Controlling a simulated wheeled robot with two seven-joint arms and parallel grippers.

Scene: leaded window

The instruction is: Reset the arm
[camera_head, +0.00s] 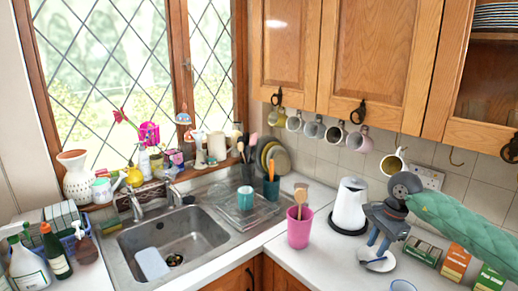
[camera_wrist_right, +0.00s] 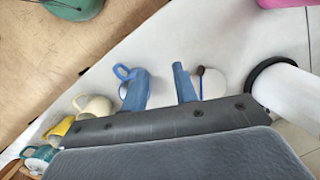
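My right gripper (camera_head: 374,250) hangs over the counter at the right, beside the white kettle (camera_head: 350,205), with its arm coming in from the right. Its two blue fingers point down and stand apart, with nothing visible between them. The wrist view also shows the parted fingers of the right gripper (camera_wrist_right: 160,85). A white item (camera_head: 380,262) is on the counter by the fingertips; in the wrist view, the white item (camera_wrist_right: 212,82) lies beside one finger. A blue-handled mug (camera_wrist_right: 122,72) is partly hidden behind the other finger. My left gripper is in neither view.
A pink pot (camera_head: 299,228) with utensils stands left of the kettle. Boxes (camera_head: 455,262) stand along the back at right. Mugs, including a white one (camera_head: 393,163), hang under the wall cabinets. The sink (camera_head: 175,240) is at left. The counter front (camera_head: 325,262) is clear.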

